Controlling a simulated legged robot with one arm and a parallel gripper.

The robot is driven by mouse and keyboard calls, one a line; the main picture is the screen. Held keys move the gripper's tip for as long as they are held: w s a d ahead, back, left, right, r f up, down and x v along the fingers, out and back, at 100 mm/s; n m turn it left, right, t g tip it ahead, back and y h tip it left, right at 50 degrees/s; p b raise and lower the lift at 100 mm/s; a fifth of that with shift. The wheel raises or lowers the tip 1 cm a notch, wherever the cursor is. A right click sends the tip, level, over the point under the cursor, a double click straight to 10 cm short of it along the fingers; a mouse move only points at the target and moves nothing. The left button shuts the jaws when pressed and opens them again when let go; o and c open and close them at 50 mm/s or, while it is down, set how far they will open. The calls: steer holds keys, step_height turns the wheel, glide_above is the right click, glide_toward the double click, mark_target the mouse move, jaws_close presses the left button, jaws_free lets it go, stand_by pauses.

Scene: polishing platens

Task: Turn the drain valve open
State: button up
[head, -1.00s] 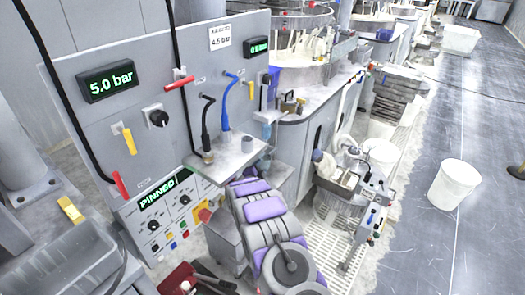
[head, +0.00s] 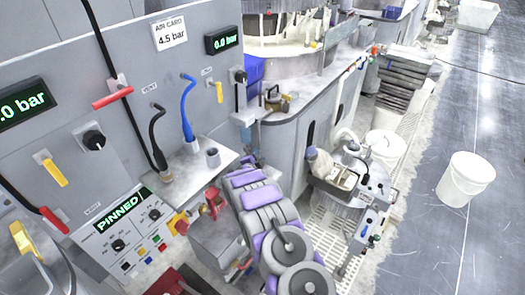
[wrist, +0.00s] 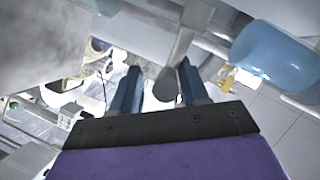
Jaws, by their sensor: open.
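My gripper (wrist: 159,75) shows in the wrist view as two dark blue fingers, spread apart with nothing held between them. A grey rounded part lies beyond the gap; I cannot tell what it is. A yellow handle (wrist: 226,78) shows to the right of the fingers, apart from them. My fingers are not clear in the head view.
A grey panel (head: 125,80) carries red and yellow handles and pressure displays. A blue cylinder (wrist: 275,60) is close on the right. A white bucket (head: 466,180) stands on open floor.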

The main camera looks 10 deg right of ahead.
steer(key=shift+w+f, duration=0.1)
steer(key=shift+w, duration=0.1)
steer(key=a, duration=0.3)
steer(key=shift+a, duration=0.4)
steer(key=shift+c, duration=0.6)
steer(key=shift+w+d, duration=0.1)
steer(key=shift+d, duration=1)
steer(key=c, duration=0.4)
steer(key=shift+d, duration=0.15)
jaws_close()
steer(key=shift+a, duration=0.45)
steer(key=shift+d+f+n+t+h, duration=0.25)
steer(key=shift+f+n+t+h, duration=0.15)
steer(key=shift+t, duration=0.5)
steer(key=n+t+h, duration=0.1)
steer(key=t, duration=0.1)
steer(key=n+t, duration=0.1)
steer(key=t, duration=0.1)
steer(key=shift+f+t+h+b, duration=0.3)
steer(key=shift+f+t+h, duration=0.05)
steer(key=shift+t+h, duration=0.05)
